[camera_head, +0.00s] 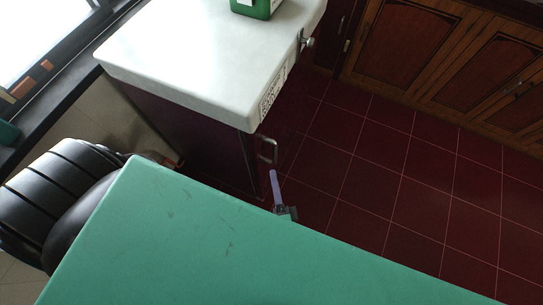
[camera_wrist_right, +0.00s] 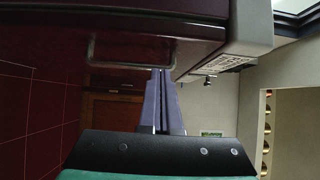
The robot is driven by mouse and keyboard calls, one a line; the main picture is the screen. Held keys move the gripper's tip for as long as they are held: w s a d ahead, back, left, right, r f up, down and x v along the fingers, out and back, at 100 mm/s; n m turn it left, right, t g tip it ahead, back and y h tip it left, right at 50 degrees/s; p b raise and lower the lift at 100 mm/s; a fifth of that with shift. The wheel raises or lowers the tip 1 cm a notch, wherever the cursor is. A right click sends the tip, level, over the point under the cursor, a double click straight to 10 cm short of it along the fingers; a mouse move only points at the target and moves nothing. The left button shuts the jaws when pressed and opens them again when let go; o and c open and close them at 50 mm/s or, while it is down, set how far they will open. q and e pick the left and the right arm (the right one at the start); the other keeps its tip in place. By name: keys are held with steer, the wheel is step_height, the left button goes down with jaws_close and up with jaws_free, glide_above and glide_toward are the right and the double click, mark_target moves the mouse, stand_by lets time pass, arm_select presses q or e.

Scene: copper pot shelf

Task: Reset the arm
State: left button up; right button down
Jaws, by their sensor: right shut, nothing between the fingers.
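My right gripper (camera_head: 273,173) shows as narrow purple fingers in the middle of the head view. In the right wrist view its two fingers (camera_wrist_right: 161,72) lie together, shut, with nothing between them. The fingertips are close to a metal bar handle (camera_head: 268,150) on the front of a dark cabinet with a white top (camera_head: 200,65). The handle (camera_wrist_right: 92,50) also shows beyond the fingertips in the right wrist view. I cannot tell whether they touch it. My left gripper is in neither view.
A green container (camera_head: 258,8) stands on the white top. Wooden cabinets (camera_head: 455,60) line the back right. The red tiled floor (camera_head: 400,175) between is clear. In the right wrist view, a shelf with copper-coloured things (camera_wrist_right: 266,145) stands at the right.

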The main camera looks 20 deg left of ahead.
steer(key=v, duration=0.2)
steer(key=shift+s+d, duration=0.2)
steer(key=shift+s, duration=0.1)
steer(key=s+d+f+n+g+h, duration=0.1)
steer(key=d+f+n+g+h, duration=0.15)
steer(key=d+f+n, duration=0.6)
steer(key=d+f+n+g+h, duration=0.15)
steer(key=d+f+g, duration=0.3)
steer(key=f, duration=0.95)
steer(key=s+d+f+n+g+h, duration=0.2)
steer(key=s+d+f, duration=0.3)
steer(key=d, duration=0.5)
steer(key=s+d+f+n+g+h, duration=0.1)
steer(key=s+d+f+g+h, duration=0.2)
steer(key=s+d+f+g, duration=0.2)
steer(key=s+d+f, duration=0.1)
steer(key=s+d, duration=0.2)
steer(key=d, duration=0.2)
steer(key=shift+n+h, duration=0.4)
steer(key=shift+w, duration=0.1)
